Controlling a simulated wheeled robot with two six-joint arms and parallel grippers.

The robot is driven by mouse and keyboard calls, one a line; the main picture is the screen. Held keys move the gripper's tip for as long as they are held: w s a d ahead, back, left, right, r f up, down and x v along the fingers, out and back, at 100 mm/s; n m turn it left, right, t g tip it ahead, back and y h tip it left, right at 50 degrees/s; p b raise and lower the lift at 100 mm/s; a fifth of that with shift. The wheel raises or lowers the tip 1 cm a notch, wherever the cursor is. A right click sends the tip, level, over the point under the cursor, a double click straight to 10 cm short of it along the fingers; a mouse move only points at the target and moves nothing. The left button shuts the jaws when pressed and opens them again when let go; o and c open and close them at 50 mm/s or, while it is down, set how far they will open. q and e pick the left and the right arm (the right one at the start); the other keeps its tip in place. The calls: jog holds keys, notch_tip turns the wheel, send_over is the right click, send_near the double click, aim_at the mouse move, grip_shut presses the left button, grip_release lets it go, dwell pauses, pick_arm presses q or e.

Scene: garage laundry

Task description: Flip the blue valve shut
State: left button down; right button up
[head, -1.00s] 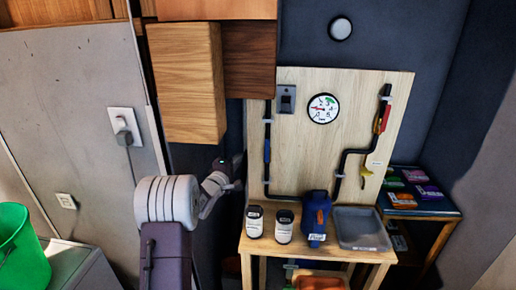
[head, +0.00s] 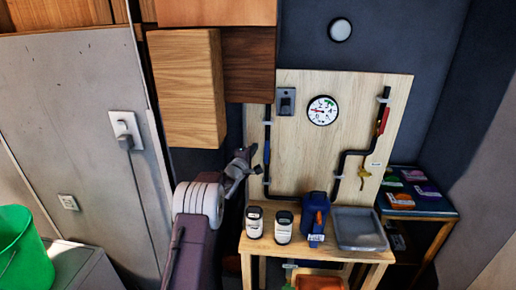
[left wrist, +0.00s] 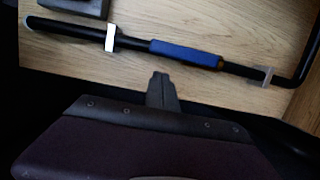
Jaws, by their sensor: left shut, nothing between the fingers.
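The blue valve handle (head: 267,151) is on the black pipe at the left side of the wooden board. It lies along the pipe and shows close up in the left wrist view (left wrist: 187,53). My left gripper (head: 248,153) is just left of the blue handle in the head view. In the left wrist view the shut, empty fingers (left wrist: 160,80) point at the pipe, just beside the blue handle's end. My right gripper is not in view.
The board (head: 344,95) also carries a gauge (head: 323,110), a switch box (head: 286,101), a red handle (head: 383,120) and a yellow handle (head: 364,175). Two jars, a blue jug (head: 314,214) and a grey tray (head: 360,228) stand below. A wooden cabinet (head: 186,88) hangs above my left arm.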

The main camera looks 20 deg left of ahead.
pick_arm(q)
jog(key=shift+w+d, duration=0.2)
jog(key=shift+d, duration=0.75)
jog(key=shift+r, duration=0.1)
